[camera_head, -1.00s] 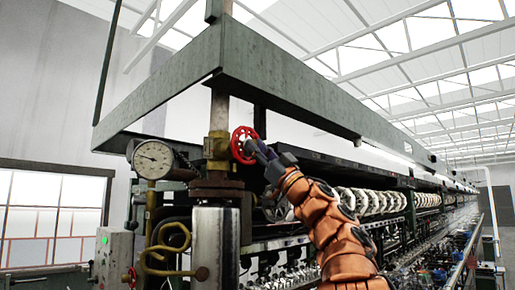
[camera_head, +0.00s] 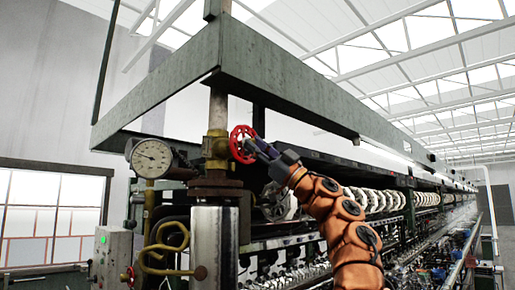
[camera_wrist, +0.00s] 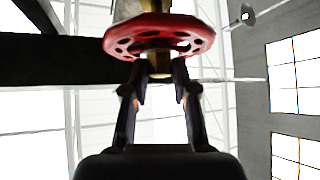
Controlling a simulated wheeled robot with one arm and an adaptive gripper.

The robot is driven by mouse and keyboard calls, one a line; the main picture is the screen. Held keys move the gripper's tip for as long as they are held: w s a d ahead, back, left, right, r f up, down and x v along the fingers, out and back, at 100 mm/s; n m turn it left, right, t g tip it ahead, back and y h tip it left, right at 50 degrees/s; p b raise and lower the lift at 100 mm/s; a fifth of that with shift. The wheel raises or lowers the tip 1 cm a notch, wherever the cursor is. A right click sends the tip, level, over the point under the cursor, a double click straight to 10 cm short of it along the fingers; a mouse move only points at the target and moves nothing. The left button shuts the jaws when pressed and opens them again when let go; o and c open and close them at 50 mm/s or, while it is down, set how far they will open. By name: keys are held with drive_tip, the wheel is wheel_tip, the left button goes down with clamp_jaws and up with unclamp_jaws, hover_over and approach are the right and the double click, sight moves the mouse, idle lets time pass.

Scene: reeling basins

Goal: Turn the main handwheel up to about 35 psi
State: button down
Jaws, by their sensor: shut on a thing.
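The main handwheel (camera_head: 240,144) is a red spoked wheel on the brass valve (camera_head: 216,148) of the vertical pipe. My gripper (camera_head: 257,146) reaches it from the right at the end of my orange arm. In the wrist view the red handwheel (camera_wrist: 160,36) is at the top, and my gripper (camera_wrist: 159,90) has its two fingers at the wheel's hub, shut on the handwheel. The pressure gauge (camera_head: 152,158) is a round white dial left of the valve. Its needle points to the left, slightly up; the numbers are too small to read.
A coiled brass tube (camera_head: 165,248) runs below the gauge. A green beam (camera_head: 290,88) passes overhead. The reeling machine extends to the right.

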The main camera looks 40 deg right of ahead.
drive_tip(key=shift+f+n, duration=0.3)
idle(0.6)
drive_tip(key=c, duration=0.9)
unclamp_jaws()
drive_tip(key=shift+r, duration=0.1)
drive_tip(key=shift+s+d, duration=0.1)
drive_tip(key=shift+d, duration=0.1)
drive_tip(key=shift+v, duration=3.65)
